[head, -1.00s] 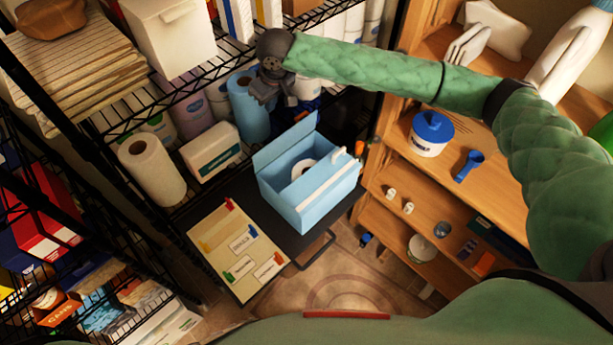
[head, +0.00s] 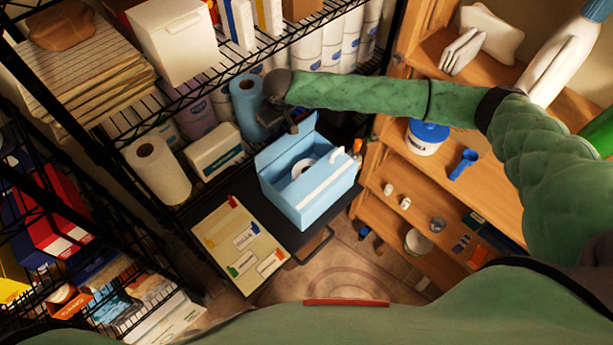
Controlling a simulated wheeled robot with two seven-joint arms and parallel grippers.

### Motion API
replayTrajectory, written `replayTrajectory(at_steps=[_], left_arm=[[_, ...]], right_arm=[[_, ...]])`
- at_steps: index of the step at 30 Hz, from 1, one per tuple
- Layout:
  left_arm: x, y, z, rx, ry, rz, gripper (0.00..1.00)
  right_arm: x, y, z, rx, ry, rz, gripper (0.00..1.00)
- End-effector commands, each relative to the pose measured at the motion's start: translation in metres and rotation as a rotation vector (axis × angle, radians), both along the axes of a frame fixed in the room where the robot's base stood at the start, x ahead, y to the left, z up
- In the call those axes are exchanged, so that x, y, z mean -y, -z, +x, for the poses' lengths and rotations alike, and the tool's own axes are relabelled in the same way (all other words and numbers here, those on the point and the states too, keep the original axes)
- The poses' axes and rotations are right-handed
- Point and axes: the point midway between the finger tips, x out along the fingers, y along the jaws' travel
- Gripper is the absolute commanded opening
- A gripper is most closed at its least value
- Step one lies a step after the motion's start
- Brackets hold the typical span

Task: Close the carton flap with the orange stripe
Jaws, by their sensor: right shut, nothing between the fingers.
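A light blue carton (head: 300,205) stands open on a dark shelf board in the middle of the head view. Its back flap (head: 287,143) stands up and tilts away from the opening. A white strip lies along the near right top edge. I cannot make out an orange stripe on any flap. A white ring-shaped item (head: 303,167) shows inside. My right gripper (head: 291,127) is shut and empty, just behind the raised flap; I cannot tell whether it touches it. My left gripper is not in view.
A blue paper roll (head: 247,105) stands just left of my right gripper. A white paper roll (head: 158,170) and a tissue box (head: 214,150) stand further left. A clipboard (head: 238,245) lies left of the carton. A wooden shelf (head: 420,175) is at the right.

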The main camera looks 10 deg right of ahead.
Motion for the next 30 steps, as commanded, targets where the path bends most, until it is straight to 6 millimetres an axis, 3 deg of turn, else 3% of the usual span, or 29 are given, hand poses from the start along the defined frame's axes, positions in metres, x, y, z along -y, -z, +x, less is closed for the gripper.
replayTrajectory(at_steps=[30], left_arm=[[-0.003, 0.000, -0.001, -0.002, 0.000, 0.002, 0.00]], right_arm=[[0.011, -0.012, -0.016, -0.001, 0.000, 0.000, 0.00]])
